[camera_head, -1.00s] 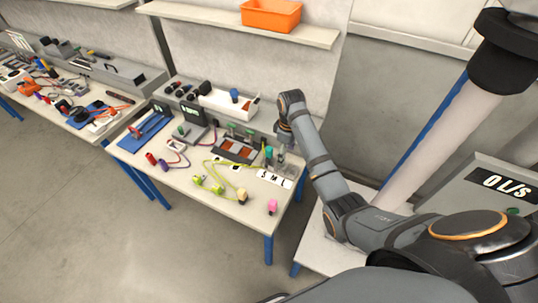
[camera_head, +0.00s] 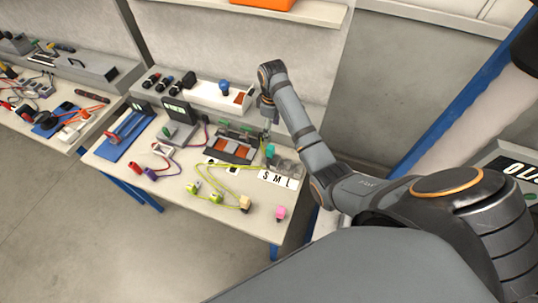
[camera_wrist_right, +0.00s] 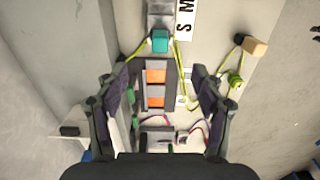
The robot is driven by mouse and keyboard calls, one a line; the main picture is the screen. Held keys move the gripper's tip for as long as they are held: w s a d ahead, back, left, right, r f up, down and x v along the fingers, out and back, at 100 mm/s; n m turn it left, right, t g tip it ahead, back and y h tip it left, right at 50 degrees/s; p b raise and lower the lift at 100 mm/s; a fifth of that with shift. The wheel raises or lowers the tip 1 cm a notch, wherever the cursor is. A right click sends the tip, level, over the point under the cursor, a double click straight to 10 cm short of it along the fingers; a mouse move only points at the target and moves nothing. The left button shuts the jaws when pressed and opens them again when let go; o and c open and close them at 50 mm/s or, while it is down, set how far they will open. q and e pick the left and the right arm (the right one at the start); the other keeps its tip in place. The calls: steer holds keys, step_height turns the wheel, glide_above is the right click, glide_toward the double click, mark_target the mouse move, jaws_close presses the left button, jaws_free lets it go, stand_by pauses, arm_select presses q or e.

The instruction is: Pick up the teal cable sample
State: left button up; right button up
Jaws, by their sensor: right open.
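The teal cable sample (camera_head: 270,150) is a small block standing by the S M L card at the right part of the bench. In the right wrist view the teal block (camera_wrist_right: 160,40) is beyond the fingertips, beside a socket board with orange panels. My right gripper (camera_wrist_right: 160,85) is open and empty, its two fingers spread wide. In the head view the right gripper (camera_head: 267,114) hangs above and behind the teal block, apart from it. My left gripper is not in view.
The S M L card (camera_head: 278,180) lies in front of the teal block. A yellow-green cable (camera_head: 232,205) with connectors, a tan block (camera_head: 245,203) and a pink block (camera_head: 281,213) lie near the front edge. A white bin (camera_head: 220,96) stands at the back.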

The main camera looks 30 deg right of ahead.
steer(key=b, duration=0.4)
glide_above(271, 147)
steer(key=f, duration=0.5)
steer(key=shift+s+f, duration=0.1)
steer(key=shift+s, duration=0.15)
steer(key=shift+w+f+b, duration=0.3)
steer(key=shift+f+b, duration=0.2)
steer(key=shift+f, duration=0.1)
steer(key=shift+s+f, duration=0.1)
steer(key=shift+f, duration=0.1)
step_height(271, 147, down, 5)
steer(key=shift+r+p, duration=0.2)
steer(key=shift+p, duration=0.3)
steer(key=shift+f, duration=0.3)
step_height(271, 147, down, 4)
steer(key=shift+a+p, duration=0.15)
steer(key=shift+p, duration=0.5)
steer(key=shift+f, duration=0.4)
steer(key=shift+r, duration=0.1)
steer(key=c, duration=1.3)
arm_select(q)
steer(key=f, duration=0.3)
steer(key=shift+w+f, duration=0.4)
arm_select(e)
steer(key=shift+c, duration=0.2)
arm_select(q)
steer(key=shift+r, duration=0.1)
arm_select(e)
steer(key=shift+r, duration=0.1)
